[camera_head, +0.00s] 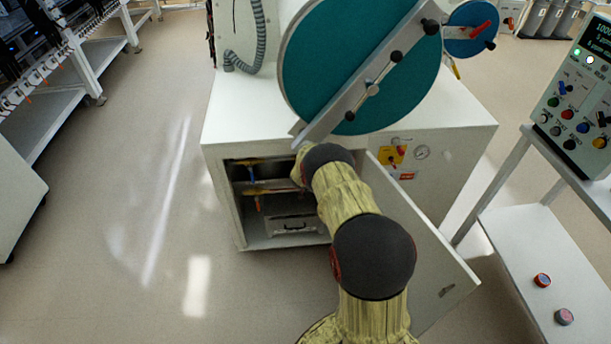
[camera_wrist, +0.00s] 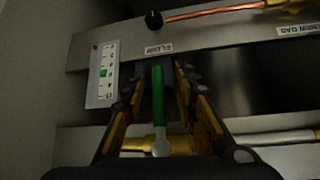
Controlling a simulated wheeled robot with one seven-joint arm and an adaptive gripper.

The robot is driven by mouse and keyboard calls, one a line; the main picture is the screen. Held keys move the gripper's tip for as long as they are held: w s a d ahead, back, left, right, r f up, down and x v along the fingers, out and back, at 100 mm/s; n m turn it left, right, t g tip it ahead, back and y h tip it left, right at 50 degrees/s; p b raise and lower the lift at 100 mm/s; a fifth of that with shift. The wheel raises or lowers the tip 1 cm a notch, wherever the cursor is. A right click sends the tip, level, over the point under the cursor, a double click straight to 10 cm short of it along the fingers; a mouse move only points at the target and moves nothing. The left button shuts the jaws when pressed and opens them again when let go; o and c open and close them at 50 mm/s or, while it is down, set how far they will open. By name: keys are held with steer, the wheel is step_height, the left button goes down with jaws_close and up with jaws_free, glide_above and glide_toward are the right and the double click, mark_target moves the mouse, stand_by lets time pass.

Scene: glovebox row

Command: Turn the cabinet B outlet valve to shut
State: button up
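A green lever handle (camera_wrist: 158,95) on a brass and silver pipe fitting (camera_wrist: 165,146) shows in the wrist view, and its shaft points away from the pipe. My gripper (camera_wrist: 160,78) is around the lever, with one finger on each side and a visible gap to both, so it is open. In the head view my arm reaches into the open cabinet (camera_head: 222,210) under the glovebox; my gripper is hidden inside. I cannot read which cabinet or valve this is in the head view.
A gauge strip with a green mark (camera_wrist: 103,73) and a metal rail (camera_wrist: 210,37) with upside-down labels lie beyond the fingers. A copper pipe with a black knob (camera_wrist: 154,20) runs above. The open cabinet door (camera_head: 425,240) stands right of my arm. Floor on the left (camera_head: 120,230) is clear.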

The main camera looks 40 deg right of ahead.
steer(key=v, duration=1.2)
stand_by(0.3)
stand_by(0.8)
